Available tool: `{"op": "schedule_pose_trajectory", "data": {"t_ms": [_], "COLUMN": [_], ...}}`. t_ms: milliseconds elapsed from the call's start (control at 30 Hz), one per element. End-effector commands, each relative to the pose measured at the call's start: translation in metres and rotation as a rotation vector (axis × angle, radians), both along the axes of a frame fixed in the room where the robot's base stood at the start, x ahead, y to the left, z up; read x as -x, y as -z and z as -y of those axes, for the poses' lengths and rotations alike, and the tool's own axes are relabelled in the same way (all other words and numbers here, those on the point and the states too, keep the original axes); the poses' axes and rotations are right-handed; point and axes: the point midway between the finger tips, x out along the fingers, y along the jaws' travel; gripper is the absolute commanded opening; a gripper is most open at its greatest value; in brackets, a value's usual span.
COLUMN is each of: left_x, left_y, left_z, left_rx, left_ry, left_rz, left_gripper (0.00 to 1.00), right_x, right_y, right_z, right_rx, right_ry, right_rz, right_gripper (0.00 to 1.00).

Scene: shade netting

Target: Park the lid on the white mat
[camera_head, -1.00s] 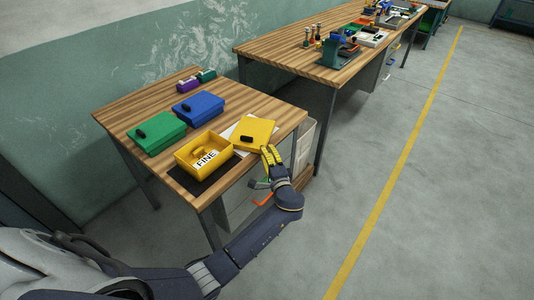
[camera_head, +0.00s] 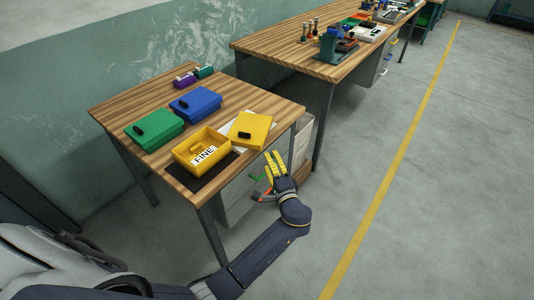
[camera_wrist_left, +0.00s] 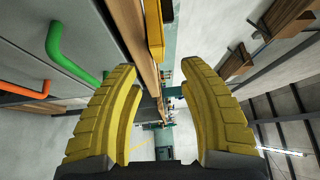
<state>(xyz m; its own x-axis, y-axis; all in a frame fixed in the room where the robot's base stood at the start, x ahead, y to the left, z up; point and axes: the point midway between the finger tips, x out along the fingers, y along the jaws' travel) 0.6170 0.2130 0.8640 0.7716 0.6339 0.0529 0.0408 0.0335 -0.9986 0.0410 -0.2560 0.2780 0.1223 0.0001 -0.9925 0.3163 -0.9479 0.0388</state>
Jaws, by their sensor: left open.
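The yellow lid (camera_head: 250,130) with a black handle lies on the white mat (camera_head: 268,122) near the table's right edge. It covers most of the mat. To its left stands the open yellow box (camera_head: 184,154) marked FINE, on a dark mat (camera_head: 204,184). My left gripper (camera_head: 273,160) is off the table's front right edge, apart from the lid, with its yellow fingers spread and empty. In the left wrist view the fingers (camera_wrist_left: 159,85) are wide apart, and a yellow edge, likely the lid (camera_wrist_left: 154,30), shows beyond them. My right gripper is not in view.
A green box (camera_head: 155,130) and a blue box (camera_head: 197,103), both lidded, stand at the back left. Purple (camera_head: 185,81) and teal (camera_head: 204,72) items lie behind them. Drawers with green (camera_wrist_left: 70,42) and orange (camera_wrist_left: 25,90) handles are close beside my left gripper.

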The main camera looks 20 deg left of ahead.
Motion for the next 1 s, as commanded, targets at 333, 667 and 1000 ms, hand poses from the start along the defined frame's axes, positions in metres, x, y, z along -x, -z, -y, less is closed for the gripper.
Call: {"op": "schedule_pose_trajectory", "data": {"t_ms": [333,667,1000], "left_x": [0.034,0.041,0.101], "left_y": [0.003,0.029,0.268], "left_z": [0.028,0.033,0.027], "left_rx": [0.001,0.019,0.306], "left_ry": [0.001,0.020,0.155], "left_rz": [0.000,-0.050,-0.481], "left_gripper": [0.42,0.42,0.42], "right_x": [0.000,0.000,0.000], "right_y": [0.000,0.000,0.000], "right_z": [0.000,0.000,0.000], "right_rx": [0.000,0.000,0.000], "right_ry": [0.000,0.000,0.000], "right_rz": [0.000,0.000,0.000], "right_gripper": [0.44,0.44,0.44]}}
